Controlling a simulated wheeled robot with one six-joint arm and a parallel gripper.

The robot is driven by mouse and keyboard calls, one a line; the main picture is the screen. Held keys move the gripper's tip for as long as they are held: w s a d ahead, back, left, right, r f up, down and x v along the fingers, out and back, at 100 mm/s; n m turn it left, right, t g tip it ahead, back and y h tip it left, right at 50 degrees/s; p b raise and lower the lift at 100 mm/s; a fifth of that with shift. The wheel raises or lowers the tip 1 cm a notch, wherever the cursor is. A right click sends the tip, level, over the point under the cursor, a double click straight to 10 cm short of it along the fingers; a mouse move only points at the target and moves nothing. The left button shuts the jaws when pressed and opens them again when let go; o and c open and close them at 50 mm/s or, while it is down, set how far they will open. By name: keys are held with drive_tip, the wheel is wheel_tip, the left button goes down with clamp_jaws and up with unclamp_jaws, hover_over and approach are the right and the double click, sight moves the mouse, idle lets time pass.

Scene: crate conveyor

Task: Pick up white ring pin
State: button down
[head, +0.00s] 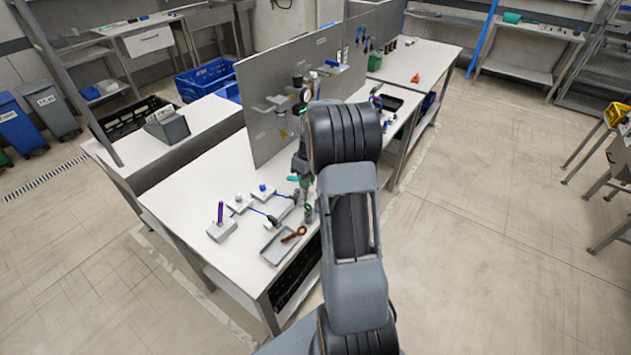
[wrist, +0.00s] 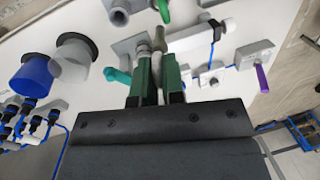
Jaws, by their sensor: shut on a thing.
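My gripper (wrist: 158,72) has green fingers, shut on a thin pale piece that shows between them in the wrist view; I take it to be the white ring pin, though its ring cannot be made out. A grey fitting on a grey block (wrist: 130,50) lies just past the fingertips, with a teal part (wrist: 118,76) at its side. In the head view my gripper (head: 303,182) is low over the near white bench (head: 185,180), partly hidden by my arm, and what it holds is too small to tell there.
A grey tray (head: 271,250) with a brown ring pin (head: 294,234) lies at the bench's front edge. A block with a purple handle (head: 220,213) stands left of it. A grey upright panel (head: 270,110) bounds the back. Blue and grey cups (wrist: 36,75) show in the wrist view.

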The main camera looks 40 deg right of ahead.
drive_tip(key=w+a+r+p, duration=0.1)
drive_tip(key=a+r, duration=0.4)
drive_tip(key=a, duration=0.5)
drive_tip(key=shift+r+p, duration=0.15)
drive_tip(key=shift+p, duration=0.3)
drive_tip(key=shift+w, duration=0.1)
